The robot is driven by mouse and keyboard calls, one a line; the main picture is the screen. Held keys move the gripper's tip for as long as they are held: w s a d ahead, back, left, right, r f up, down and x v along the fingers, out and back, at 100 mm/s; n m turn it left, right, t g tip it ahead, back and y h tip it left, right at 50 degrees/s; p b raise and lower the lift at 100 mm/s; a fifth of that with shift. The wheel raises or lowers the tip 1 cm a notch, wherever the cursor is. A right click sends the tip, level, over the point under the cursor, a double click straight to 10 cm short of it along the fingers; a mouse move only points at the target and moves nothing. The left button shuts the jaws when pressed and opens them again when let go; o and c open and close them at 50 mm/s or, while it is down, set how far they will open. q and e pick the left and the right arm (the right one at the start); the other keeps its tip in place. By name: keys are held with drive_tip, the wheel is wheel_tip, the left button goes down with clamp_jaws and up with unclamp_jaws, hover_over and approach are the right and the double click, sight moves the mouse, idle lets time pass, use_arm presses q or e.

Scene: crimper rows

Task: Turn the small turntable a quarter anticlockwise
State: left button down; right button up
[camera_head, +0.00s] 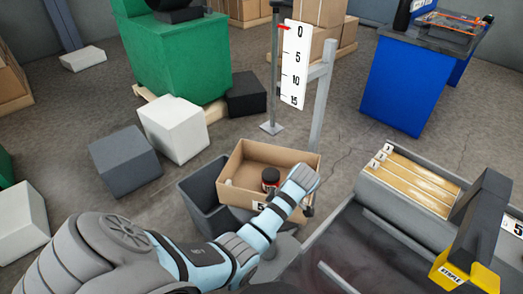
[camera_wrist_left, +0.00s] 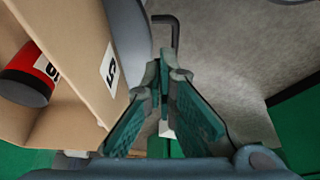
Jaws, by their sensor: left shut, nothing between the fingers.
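An open cardboard box (camera_head: 236,164) with a label "5" stands in the lower middle of the head view. It holds a dark jar with a red band (camera_head: 270,180). In the left wrist view the box wall (camera_wrist_left: 85,45) and the jar (camera_wrist_left: 28,78) are at the left. A grey rounded edge (camera_wrist_left: 133,38) beside the box looks like the turntable, mostly hidden under it. A dark bent rod (camera_wrist_left: 174,32) shows beyond the fingertips. My left gripper (camera_wrist_left: 165,62) is shut and empty beside the box's outer wall; contact cannot be told. My right gripper is out of view.
A dark bin (camera_head: 202,205) stands left of the box. A post with a numbered scale (camera_head: 294,65) rises behind it. A grey tray with yellowish strips (camera_head: 415,182) and a yellow stapler-like device (camera_head: 463,272) are at right. Pale and dark blocks (camera_head: 172,128) lie left.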

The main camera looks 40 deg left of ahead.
use_arm(q)
drive_tip(key=b+x, duration=0.3)
drive_tip(key=x, duration=0.6)
drive_tip(key=shift+s+f, duration=0.15)
drive_tip(key=shift+f, duration=0.25)
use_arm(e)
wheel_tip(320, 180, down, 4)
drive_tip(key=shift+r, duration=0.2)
use_arm(q)
drive_tip(key=shift+a, duration=0.1)
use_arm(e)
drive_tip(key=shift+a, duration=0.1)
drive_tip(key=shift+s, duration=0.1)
use_arm(q)
drive_tip(key=shift+w+d, duration=0.25)
drive_tip(key=shift+d, duration=0.15)
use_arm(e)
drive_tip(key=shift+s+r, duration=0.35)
